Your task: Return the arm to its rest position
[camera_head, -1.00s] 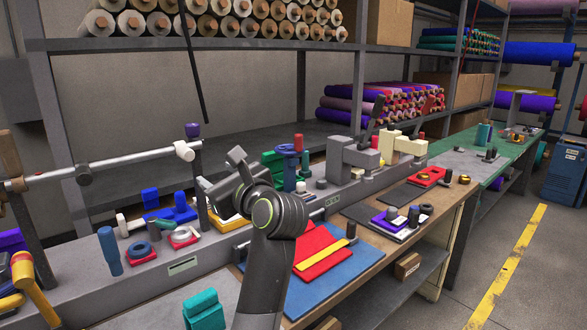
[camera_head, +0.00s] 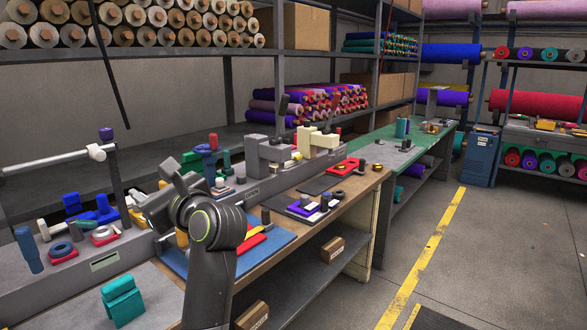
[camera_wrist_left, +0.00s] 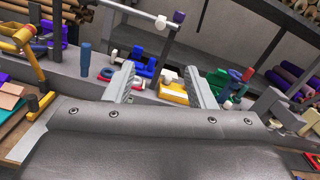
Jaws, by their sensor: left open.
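My left arm rises from the bottom middle of the head view, and its left gripper (camera_head: 165,190) is near the workbench's back ledge, pointing up and to the left. In the left wrist view the two grey fingers (camera_wrist_left: 163,84) stand wide apart with nothing between them. Beyond the fingers are the ledge and small tools. A red felt piece (camera_head: 250,240) on a blue mat (camera_head: 272,243) is partly hidden behind my arm. My right gripper is not in view.
The workbench (camera_head: 330,210) holds several tools and a teal block (camera_head: 122,300). Shelves of felt rolls (camera_head: 130,22) stand behind. A green table (camera_head: 400,148) is farther back. Open floor with a yellow line (camera_head: 425,255) lies to the right.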

